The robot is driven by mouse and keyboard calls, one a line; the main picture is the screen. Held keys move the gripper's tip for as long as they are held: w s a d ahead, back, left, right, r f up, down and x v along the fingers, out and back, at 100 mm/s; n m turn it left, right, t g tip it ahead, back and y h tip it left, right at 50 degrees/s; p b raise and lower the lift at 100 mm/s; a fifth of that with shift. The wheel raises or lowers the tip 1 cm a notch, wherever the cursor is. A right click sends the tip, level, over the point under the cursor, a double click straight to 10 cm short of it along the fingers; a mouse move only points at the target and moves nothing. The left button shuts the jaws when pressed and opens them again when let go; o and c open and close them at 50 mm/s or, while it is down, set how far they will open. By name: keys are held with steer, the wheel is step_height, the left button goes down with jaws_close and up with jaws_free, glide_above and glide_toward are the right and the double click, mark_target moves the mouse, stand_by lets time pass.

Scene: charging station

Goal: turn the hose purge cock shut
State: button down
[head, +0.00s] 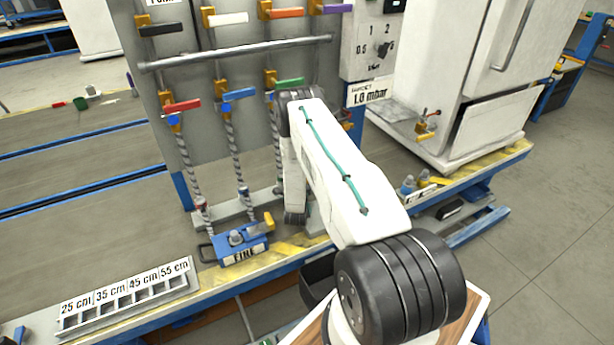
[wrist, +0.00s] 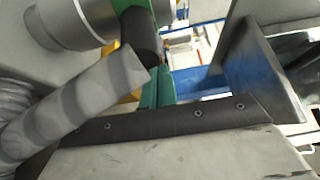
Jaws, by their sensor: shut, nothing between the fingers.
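In the head view, a grey panel (head: 225,120) carries brass cocks with coloured handles: red (head: 182,106), blue (head: 239,95) and green (head: 289,83). Striped hoses run down from them. A yellow-handled fitting (head: 268,221) sits on the blue FINE block (head: 241,247). A brass cock (head: 427,126) stands at the white cabinet. I cannot tell which one is the hose purge cock. My arm hides my gripper in the head view.
A horizontal grey rail (head: 235,52) crosses the panel. A labelled length rack (head: 125,297) lies at the front left of the bench. In the wrist view, a ribbed hose (wrist: 14,108) is close at left and a dark plate (wrist: 258,72) stands at right.

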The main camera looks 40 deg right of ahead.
steer(key=shift+w+a, duration=0.1)
steer(key=shift+w, duration=0.1)
stand_by(0.5)
steer(key=shift+s+a, duration=0.1)
steer(key=shift+a, duration=0.05)
steer(key=v, duration=0.7)
steer(key=shift+s+a, duration=0.1)
steer(key=shift+s, duration=0.25)
steer(key=shift+w, duration=0.1)
